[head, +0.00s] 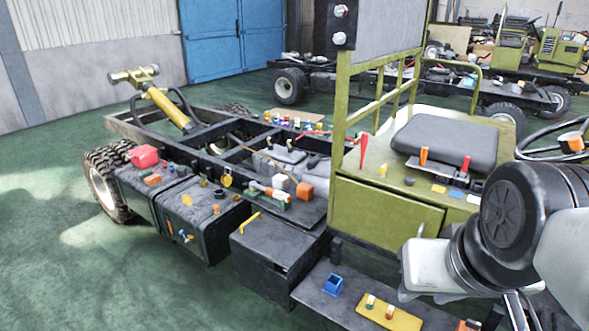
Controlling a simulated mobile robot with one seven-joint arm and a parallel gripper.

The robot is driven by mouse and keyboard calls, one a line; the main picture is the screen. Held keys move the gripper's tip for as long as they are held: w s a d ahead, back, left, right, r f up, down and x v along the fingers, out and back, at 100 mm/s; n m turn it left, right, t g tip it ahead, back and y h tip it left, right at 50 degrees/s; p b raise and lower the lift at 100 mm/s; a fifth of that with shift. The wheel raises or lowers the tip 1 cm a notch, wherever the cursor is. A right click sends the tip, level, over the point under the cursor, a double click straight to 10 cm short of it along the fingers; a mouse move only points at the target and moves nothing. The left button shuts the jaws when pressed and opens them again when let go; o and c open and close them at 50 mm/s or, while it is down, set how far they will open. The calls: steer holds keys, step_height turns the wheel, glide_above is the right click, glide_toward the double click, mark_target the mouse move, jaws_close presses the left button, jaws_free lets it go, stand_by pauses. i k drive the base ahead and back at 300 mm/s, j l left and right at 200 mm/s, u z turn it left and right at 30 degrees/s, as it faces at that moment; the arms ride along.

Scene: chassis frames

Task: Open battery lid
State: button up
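A dark grey box (262,262) is mounted on the side of the chassis, left of the green cab base. Its flat lid (275,232) lies closed on top, with a yellow handle (250,222) near the lid's left edge. I take this to be the battery box, as no label is readable. My arm comes in from the right edge and bends at a large dark joint, right of the box and well apart from it. My gripper cannot be made out; the arm's end runs toward the bottom edge.
Left of the box are a dark tank (202,220) and another box with a red can (144,156). A low step (310,290) carries a blue open box (333,285) and a yellow plate (388,312). The green cab base (385,222) stands behind. Green floor at left is clear.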

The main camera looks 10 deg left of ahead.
mark_target(268, 241)
steer(key=u, duration=0.7)
steer(key=i+j+z, duration=0.1)
steer(key=z, duration=0.35)
steer(key=i+j+z, duration=0.15)
steer(key=z, duration=0.35)
steer(key=i+j+z, duration=0.15)
steer(key=j, duration=0.2)
steer(key=i+j+z, duration=0.2)
steer(key=j, duration=0.15)
steer(key=j+z, duration=0.15)
steer(key=j, duration=0.2)
steer(key=i+j, duration=0.1)
steer(key=j, duration=0.45)
steer(key=i+j, duration=0.1)
steer(key=j, duration=0.4)
steer(key=i+j+z, duration=0.1)
steer(key=j, duration=0.45)
steer(key=i+j, duration=0.15)
steer(key=j, duration=0.35)
